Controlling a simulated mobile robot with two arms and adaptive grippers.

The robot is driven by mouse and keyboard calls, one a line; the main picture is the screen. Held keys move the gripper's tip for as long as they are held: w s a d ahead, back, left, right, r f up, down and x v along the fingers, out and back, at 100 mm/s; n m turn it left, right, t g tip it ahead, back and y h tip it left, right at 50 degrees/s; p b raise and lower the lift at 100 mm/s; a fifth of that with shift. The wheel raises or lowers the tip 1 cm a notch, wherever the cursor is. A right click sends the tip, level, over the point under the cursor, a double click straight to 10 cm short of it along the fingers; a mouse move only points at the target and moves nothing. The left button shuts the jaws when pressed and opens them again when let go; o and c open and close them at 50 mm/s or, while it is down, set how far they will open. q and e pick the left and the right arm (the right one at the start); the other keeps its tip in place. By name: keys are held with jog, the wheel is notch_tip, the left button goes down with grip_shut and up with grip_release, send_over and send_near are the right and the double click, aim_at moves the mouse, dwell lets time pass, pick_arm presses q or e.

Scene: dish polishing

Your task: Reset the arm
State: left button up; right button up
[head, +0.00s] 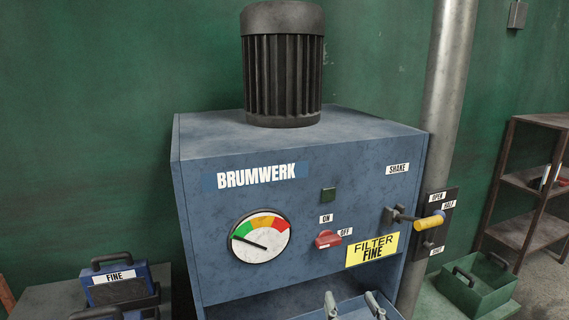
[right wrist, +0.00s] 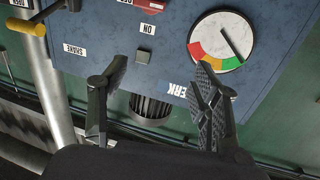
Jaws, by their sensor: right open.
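My right gripper (head: 350,302) shows at the bottom edge of the head view, in front of the lower part of the blue BRUMWERK machine (head: 225,200). Its two fingers are apart with nothing between them. In the right wrist view the open fingers (right wrist: 160,76) frame the machine's front, which appears upside down. The fingers appear clear of the panel. The rest of my right arm is hidden below the head view. My left gripper is not in view.
The panel has a gauge (head: 260,237) with its needle at green, a red switch (head: 328,239) and a yellow-gripped lever (head: 429,222) sticking out right. A blue FINE box (head: 118,285) stands left, a green tray (head: 484,287) right. A pipe (head: 445,80) rises beside the machine.

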jog(key=s+d+f+g+h, duration=0.1)
jog(key=s+d+f+g, duration=0.3)
jog(key=f, duration=0.4)
jog(key=s+d+f+g+h, duration=0.2)
jog(key=s+f+g, duration=0.1)
jog(key=s+f, duration=0.35)
jog(key=s+d+f+g, duration=0.1)
jog(key=s+f+g, duration=0.25)
jog(key=s, duration=0.35)
jog(key=s+d+f+g, duration=0.1)
jog(key=s+f+g, duration=0.2)
jog(key=s+f, duration=0.35)
notch_tip(320, 180, down, 35)
jog(key=s+g+b, duration=0.2)
jog(key=s+b, duration=0.1)
jog(key=b, duration=0.9)
jog(key=s+d+f+b, duration=0.1)
jog(key=s+f+b, duration=0.4)
jog(key=f, duration=0.9)
jog(key=s+d+f+n+g+b, duration=0.1)
jog(key=s+f+b, duration=0.4)
jog(key=s+f, duration=0.7)
notch_tip(320, 180, down, 2)
jog(key=shift+d+f+y, duration=0.1)
jog(key=shift+d+y, duration=0.2)
jog(key=shift+d, duration=0.05)
jog(key=shift+c, duration=0.5)
